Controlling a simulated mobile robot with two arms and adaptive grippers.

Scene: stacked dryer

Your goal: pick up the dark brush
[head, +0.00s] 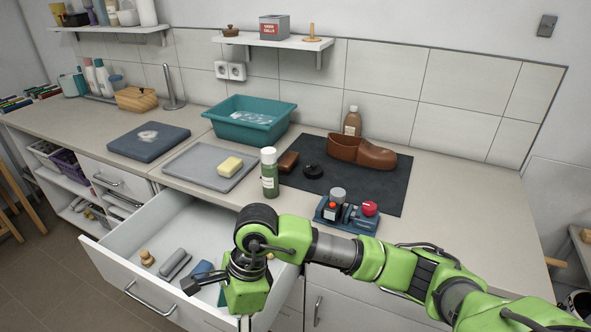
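A dark brown block (288,161), which looks like a brush, lies on the dark mat (380,190) to the left of a brown shoe (362,152). A small black rounded item (313,171) lies just right of it; I cannot tell whether it is a tin or a brush. My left gripper is not in view.
The open drawer (112,262) holds a wooden knob (147,258), grey rolls (175,265) and a blue item. A green bottle (269,175) and a blue device (347,214) stand in front of the brown block. A sponge (230,166) lies on a grey tray (190,165). A teal basin (248,123) stands behind.

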